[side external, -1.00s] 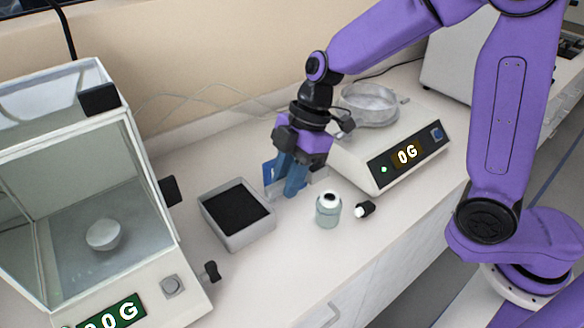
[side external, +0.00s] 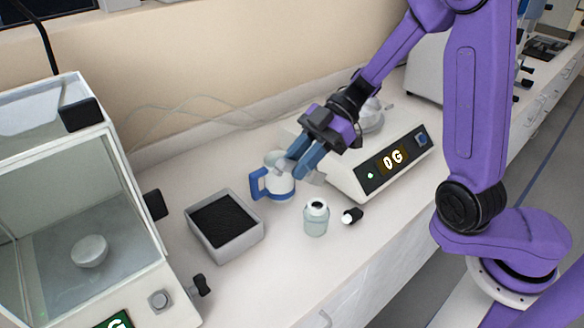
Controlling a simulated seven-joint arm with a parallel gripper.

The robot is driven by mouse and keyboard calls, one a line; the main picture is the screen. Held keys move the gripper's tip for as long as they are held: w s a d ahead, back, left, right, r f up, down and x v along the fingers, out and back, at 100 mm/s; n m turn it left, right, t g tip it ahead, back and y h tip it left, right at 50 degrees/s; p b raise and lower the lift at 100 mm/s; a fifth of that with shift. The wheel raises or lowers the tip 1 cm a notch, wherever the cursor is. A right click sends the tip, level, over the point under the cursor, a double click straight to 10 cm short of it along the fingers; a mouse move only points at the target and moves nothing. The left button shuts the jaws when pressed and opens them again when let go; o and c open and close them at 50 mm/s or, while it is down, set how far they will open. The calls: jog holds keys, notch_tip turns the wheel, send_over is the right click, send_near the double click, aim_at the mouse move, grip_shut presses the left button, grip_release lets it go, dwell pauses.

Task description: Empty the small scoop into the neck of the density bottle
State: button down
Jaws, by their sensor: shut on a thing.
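The density bottle (side external: 316,221), small and pale green-grey with a dark open neck, stands upright on the bench in the side external view. My gripper (side external: 297,166) is above and behind it, to the upper left, with its blue fingers angled down to the left. The fingers are shut on the small scoop, which is mostly hidden; its outline is hard to tell from the pale shapes around the fingertips. The scoop is apart from the bottle neck. A black stopper with a white end (side external: 352,216) lies on the bench right of the bottle.
A grey tray of black material (side external: 240,243) is left. A balance reading 0 G (side external: 378,178) is behind right. A glass-sided balance (side external: 151,262) fills the left. Bench in front of the bottle is clear.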

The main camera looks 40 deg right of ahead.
aim_at(295, 162)
jog(key=shift+d+r+y, duration=0.35)
jog(key=shift+d+y, duration=0.2)
jog(key=shift+y, duration=0.15)
jog(key=shift+d+r+y, duration=0.25)
jog(key=shift+d+y, duration=0.6)
jog(key=shift+y, duration=0.2)
jog(key=shift+d+r+y, duration=0.25)
jog(key=shift+d+y, duration=0.55)
jog(key=shift+y, duration=0.25)
jog(key=shift+a, duration=0.1)
dwell(2.1)
